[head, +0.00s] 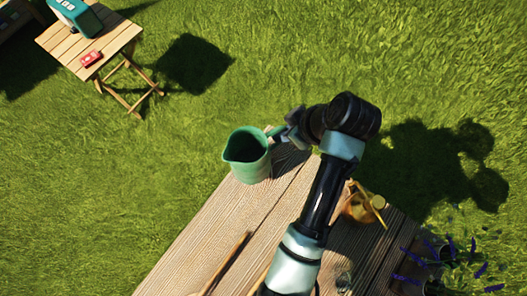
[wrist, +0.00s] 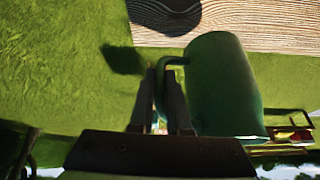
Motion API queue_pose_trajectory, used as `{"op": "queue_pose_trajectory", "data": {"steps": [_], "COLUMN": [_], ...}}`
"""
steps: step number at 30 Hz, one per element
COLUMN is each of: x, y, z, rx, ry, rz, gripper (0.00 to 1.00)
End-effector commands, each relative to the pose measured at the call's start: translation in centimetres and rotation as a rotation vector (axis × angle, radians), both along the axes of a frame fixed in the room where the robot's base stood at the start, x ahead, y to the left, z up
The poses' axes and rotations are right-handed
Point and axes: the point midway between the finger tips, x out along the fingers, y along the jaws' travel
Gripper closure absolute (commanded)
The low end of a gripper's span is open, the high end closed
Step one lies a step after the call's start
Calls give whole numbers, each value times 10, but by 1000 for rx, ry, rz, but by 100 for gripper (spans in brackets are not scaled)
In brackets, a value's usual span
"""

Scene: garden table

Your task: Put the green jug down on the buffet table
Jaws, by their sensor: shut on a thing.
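The green jug (head: 247,158) is at the far end of the large wooden table (head: 205,228) in the head view, with its open mouth up. My gripper (head: 278,133) is shut on the jug's handle, on the jug's right side. In the wrist view the fingers (wrist: 160,92) close around the handle, and the jug body (wrist: 222,88) is beside them. That view appears upside down, with the wooden table (wrist: 255,22) at the top. The jug overlaps the table's end in the head view; I cannot tell whether its base touches the boards.
A yellow object (head: 362,207), partly behind my arm, is on the table's right side. Purple-flowered plants (head: 445,268) are at lower right. A thin wooden stick (head: 228,262) lies nearer. A small folding table (head: 72,47) with a teal box (head: 76,16) and red item (head: 91,58) stands at upper left.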

Motion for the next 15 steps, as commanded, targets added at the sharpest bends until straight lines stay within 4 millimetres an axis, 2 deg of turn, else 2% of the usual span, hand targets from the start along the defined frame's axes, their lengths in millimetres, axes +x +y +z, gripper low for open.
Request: {"op": "queue_pose_trajectory", "data": {"steps": [1, 3, 8, 11, 15], "x": [6, 8, 10, 10, 9], "y": [-3, -5, -8, -9, -8], "z": [11, 19, 31, 28, 4], "rx": [2, 3, 3, 4, 5], "ry": [-7, -7, -7, -3, 1], "rz": [63, 147, 268, 299, 309], "gripper": [100, 100, 100, 100, 100]}}
